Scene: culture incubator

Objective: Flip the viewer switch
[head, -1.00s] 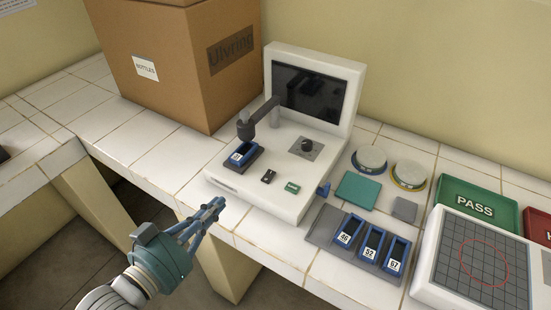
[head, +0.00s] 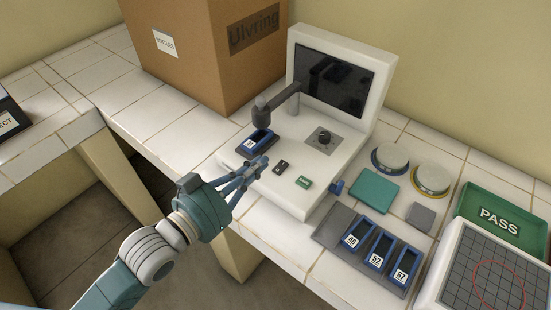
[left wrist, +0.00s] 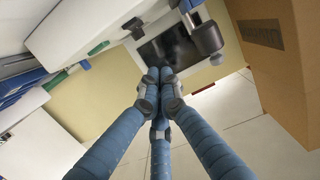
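The viewer (head: 309,205) is a white device with a dark screen (head: 334,82), which also shows in the left wrist view (left wrist: 172,46). On its base are a small black switch (head: 281,166), a green labelled button (head: 303,182) and a black knob (head: 323,136). My left gripper (head: 262,163) is over the viewer's front left, its fingertips just left of the black switch. I cannot tell whether they touch the base. In the left wrist view the fingers (left wrist: 160,73) meet at their tips with nothing between them. My right gripper is out of view.
A blue slide holder (head: 257,143) sits under the viewer's grey arm (head: 279,100), close to my fingers. A large cardboard box (head: 200,60) stands behind left. A grey rack (head: 335,226) with blue holders, round dishes and a green PASS tray (head: 503,219) lie to the right.

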